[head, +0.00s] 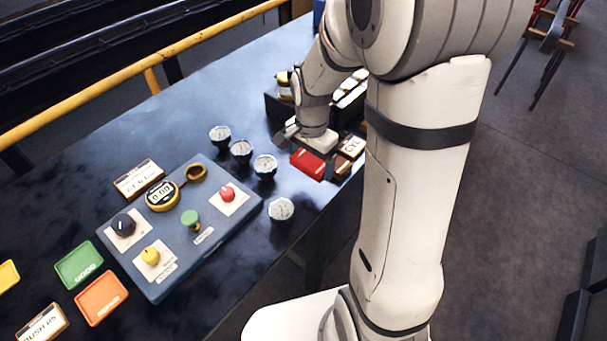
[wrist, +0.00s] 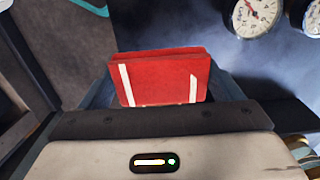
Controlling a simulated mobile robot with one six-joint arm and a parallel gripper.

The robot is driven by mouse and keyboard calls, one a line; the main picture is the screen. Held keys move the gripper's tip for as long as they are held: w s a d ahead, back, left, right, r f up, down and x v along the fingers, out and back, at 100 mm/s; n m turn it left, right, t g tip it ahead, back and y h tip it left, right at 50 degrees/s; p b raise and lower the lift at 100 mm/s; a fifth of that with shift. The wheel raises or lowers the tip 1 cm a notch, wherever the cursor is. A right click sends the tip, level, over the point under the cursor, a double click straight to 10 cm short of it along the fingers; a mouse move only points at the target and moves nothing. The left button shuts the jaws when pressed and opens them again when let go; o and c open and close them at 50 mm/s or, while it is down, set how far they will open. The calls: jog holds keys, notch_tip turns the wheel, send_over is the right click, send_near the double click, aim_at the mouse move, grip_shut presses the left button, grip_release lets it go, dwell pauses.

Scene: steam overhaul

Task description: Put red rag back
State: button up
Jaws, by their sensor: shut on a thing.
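The red rag (head: 307,163) is a small, flat red block in the head view, at the far right part of the dark workbench. In the wrist view the red rag (wrist: 162,78) is a folded red piece with white stripes. My gripper (head: 316,152) is shut on it, pointing down at the bench. Whether the rag touches the bench top I cannot tell. The fingertips are largely hidden by the rag and my wrist.
Several round gauges (head: 265,166) stand left of my gripper. A blue control panel (head: 160,289), green tray (head: 79,265) and orange tray (head: 101,298) lie toward the left.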

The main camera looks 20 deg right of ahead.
aim_at(310, 188)
jog(key=shift+a+f, duration=0.1)
jog(key=shift+f, duration=3.5)
jog(key=shift+f, duration=0.2)
jog(key=o, duration=0.8)
jog(key=shift+s, duration=0.1)
jog(key=shift+c, duration=0.2)
